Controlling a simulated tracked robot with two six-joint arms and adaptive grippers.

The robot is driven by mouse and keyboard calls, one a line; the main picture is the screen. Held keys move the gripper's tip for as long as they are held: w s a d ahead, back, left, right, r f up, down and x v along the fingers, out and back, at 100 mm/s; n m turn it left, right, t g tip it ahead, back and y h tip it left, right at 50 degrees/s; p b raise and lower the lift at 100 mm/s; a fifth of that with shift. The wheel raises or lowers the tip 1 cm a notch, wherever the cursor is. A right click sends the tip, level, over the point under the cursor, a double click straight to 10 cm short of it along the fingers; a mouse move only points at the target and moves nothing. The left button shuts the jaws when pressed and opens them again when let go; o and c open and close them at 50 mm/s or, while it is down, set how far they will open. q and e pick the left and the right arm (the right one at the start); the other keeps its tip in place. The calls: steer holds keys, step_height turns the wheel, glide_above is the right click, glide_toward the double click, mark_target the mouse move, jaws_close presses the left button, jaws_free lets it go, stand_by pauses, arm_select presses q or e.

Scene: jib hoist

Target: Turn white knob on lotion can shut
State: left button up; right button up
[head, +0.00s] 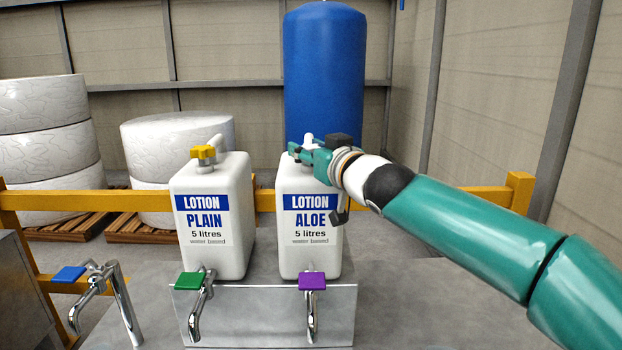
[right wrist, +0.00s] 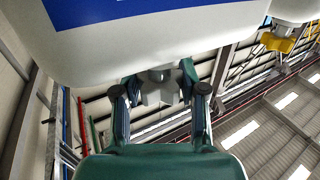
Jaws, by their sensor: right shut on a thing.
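The lotion can labelled ALOE (head: 310,245) stands upright on a metal stand, a white can with a blue label. My right gripper (head: 300,153) is at the top of this can in the head view, and it hides the knob there. In the right wrist view the white knob (right wrist: 159,94), star-shaped and greyish in shadow, sits between the two fingers of my right gripper (right wrist: 160,80), which is shut on it. The can's white body (right wrist: 150,50) fills the upper part of that view. My left gripper is not in view.
The PLAIN lotion can (head: 213,255) with a yellow knob (head: 203,153) stands to the left. Below the cans are taps with green (head: 188,280) and purple (head: 312,281) handles. A yellow rail (head: 95,201) and a blue tank (head: 325,70) stand behind.

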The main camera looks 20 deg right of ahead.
steer(key=m+h+b, duration=0.1)
steer(key=h+b, duration=0.1)
steer(key=b, duration=0.2)
steer(key=m+h+b, duration=0.2)
steer(key=b, duration=0.2)
steer(key=shift+w+a+f+h, duration=0.1)
steer(key=shift+a+f+h, duration=0.05)
steer(key=shift+f+h, duration=0.25)
steer(key=shift+r+m+h+b, duration=0.1)
steer(key=shift+m+h+b, duration=0.3)
steer(key=shift+h+b, duration=0.25)
steer(key=shift+r+m+h, duration=0.15)
steer(key=shift+m+h, duration=0.55)
steer(key=shift+h, duration=0.35)
steer(key=m+g+h+p, duration=0.1)
steer(key=m+h, duration=0.1)
steer(key=h, duration=0.1)
steer(key=shift+r, duration=0.15)
steer(key=shift+m+g+h+p, duration=0.45)
steer(key=shift+m+g+h, duration=0.2)
steer(key=shift+h, duration=0.25)
arm_select(q)
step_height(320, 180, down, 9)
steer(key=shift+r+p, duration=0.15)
steer(key=shift+p, duration=0.15)
arm_select(e)
steer(key=shift+d+m+h, duration=0.2)
steer(key=shift+m+h, duration=0.15)
steer(key=shift+h, duration=0.05)
steer(key=shift+g, duration=0.25)
